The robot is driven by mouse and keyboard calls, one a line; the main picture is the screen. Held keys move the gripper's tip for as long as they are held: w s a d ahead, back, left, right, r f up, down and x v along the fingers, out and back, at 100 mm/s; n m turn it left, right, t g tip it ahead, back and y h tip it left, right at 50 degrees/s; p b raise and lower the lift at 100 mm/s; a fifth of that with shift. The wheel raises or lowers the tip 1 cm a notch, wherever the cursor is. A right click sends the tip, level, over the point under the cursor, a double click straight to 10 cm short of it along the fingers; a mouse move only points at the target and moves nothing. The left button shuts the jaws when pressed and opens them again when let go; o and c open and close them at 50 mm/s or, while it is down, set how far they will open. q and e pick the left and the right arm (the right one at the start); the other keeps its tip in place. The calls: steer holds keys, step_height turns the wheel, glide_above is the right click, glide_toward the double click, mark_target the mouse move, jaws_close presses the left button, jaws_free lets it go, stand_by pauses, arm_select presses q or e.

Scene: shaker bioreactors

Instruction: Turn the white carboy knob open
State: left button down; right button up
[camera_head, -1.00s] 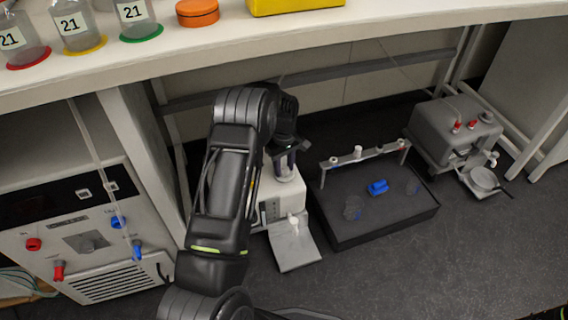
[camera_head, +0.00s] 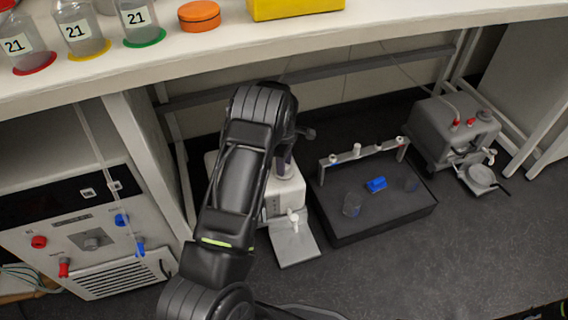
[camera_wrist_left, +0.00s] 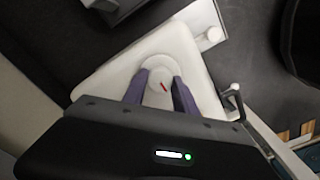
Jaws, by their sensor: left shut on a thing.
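The white carboy (camera_head: 278,200) stands on the floor under the bench, behind my left arm, which hides much of it. In the left wrist view, its round white knob (camera_wrist_left: 157,97) carries a short red mark on top. My left gripper (camera_head: 284,168) points down at the carboy's top. In the left wrist view its purple fingers (camera_wrist_left: 160,92) lie on either side of the knob, shut on it. My right gripper is in neither view.
A dark tray (camera_head: 375,210) with a blue item and clear vessels stands right of the carboy. A grey unit (camera_head: 455,130) stands farther right. A control panel (camera_head: 90,240) is at left. The bench edge (camera_head: 300,48) runs above.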

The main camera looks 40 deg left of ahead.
arm_select(q)
steer(key=c, duration=1)
jaws_free()
steer(key=shift+o, duration=0.2)
